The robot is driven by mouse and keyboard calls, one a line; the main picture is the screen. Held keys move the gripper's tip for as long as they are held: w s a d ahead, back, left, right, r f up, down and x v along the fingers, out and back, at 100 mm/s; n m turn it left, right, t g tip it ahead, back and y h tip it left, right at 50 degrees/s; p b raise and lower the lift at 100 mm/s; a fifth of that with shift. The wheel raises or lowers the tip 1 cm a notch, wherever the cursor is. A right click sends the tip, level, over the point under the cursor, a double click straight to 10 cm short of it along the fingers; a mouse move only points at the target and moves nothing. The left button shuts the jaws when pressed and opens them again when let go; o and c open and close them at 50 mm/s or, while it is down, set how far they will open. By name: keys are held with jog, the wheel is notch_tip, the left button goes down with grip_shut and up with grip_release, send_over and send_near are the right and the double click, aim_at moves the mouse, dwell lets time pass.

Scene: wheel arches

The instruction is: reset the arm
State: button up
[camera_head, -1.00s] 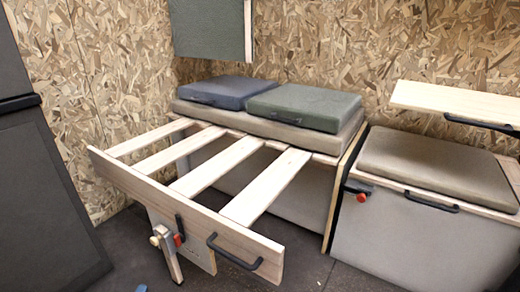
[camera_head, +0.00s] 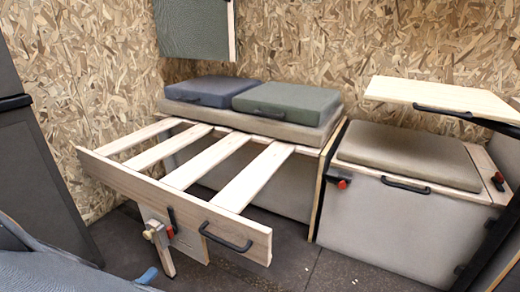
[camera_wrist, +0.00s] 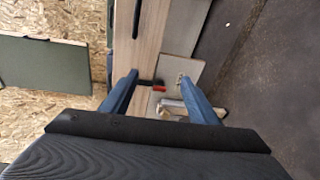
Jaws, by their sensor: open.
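My gripper (camera_wrist: 158,77) shows in the wrist view with its two blue fingers spread apart and nothing between them. Beyond the fingers are the wooden front board (camera_wrist: 147,50) of the slatted pull-out, a red latch and a wooden leg. I cannot tell the exact gap to them. In the head view, my dark arm fills the lower left corner, and one blue fingertip shows at the bottom edge. It is in front of and left of the pull-out frame (camera_head: 130,182). The rest of my gripper is out of that view.
The slatted frame juts out from a bench with a beige base cushion (camera_head: 300,130), a blue cushion (camera_head: 213,91) and a green cushion (camera_head: 285,101). A cushioned box (camera_head: 385,225) and a raised wooden shelf (camera_head: 440,97) stand right. Dark floor (camera_head: 290,270) is clear in front.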

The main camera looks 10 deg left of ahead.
jog(key=w+d+r+m+g+h, duration=0.1)
jog(key=d+r+m+g, duration=0.2)
jog(key=d+r+g, duration=0.7)
jog(key=d+r+m+g+h, duration=0.1)
jog(key=d+r+m+g, duration=0.4)
jog(key=d, duration=0.9)
jog(key=s+d+r+m+g+y, duration=0.1)
jog(key=s+d+r+y, duration=0.45)
jog(key=r+y, duration=0.2)
jog(key=d+r+m+p, duration=0.2)
jog(key=d+r+p, duration=0.4)
jog(key=r+p, duration=0.3)
jog(key=d+r+m+h+p, duration=0.1)
jog(key=d+r+p, duration=0.6)
jog(key=p, duration=0.9)
jog(key=d+r+m+p, duration=0.4)
jog(key=d+r+p, duration=0.3)
jog(key=r+p, duration=0.5)
jog(key=shift+r+h+p, duration=0.35)
jog(key=shift+r+p, duration=0.05)
jog(key=shift+p, duration=0.35)
